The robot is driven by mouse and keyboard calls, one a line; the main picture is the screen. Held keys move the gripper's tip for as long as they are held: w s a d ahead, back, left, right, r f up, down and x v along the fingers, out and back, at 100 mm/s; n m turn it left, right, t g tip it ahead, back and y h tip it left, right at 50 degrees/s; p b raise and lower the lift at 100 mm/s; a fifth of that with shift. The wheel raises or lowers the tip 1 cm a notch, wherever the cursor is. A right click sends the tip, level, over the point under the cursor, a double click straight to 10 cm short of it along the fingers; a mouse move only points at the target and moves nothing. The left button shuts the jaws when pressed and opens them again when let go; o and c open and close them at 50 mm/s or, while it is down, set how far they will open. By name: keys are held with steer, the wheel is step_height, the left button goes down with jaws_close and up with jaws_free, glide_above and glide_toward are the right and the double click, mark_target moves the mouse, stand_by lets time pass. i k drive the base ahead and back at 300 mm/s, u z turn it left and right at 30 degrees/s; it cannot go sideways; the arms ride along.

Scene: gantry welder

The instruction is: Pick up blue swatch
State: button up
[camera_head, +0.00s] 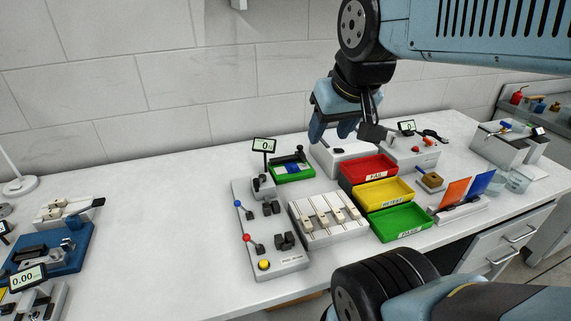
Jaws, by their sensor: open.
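A blue swatch (481,182) stands upright, a little tilted, in a white holder (460,211) at the right of the bench. An orange swatch (455,191) stands beside it on its left in the same holder. My gripper (332,130) points down over the back of the bench, well to the left of the swatches and apart from them. Its jaws are open and nothing shows between them. A small blue item (292,168) also lies in a green tray at the back; I cannot tell what it is.
Red (349,180), yellow (362,199) and green (386,231) trays lie left of the swatch holder. A wooden-topped block (432,181) and clear containers (518,183) stand close to it. A lever panel (285,262) stands left; the bench between it and the blue fixtures is clear.

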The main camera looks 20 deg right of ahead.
mark_target(291, 168)
steer(key=z, duration=0.1)
steer(key=k, duration=0.5)
steer(key=z, duration=0.85)
steer(key=k, duration=0.8)
steer(key=u, duration=1.35)
steer(key=i, duration=1.05)
steer(key=u, duration=0.05)
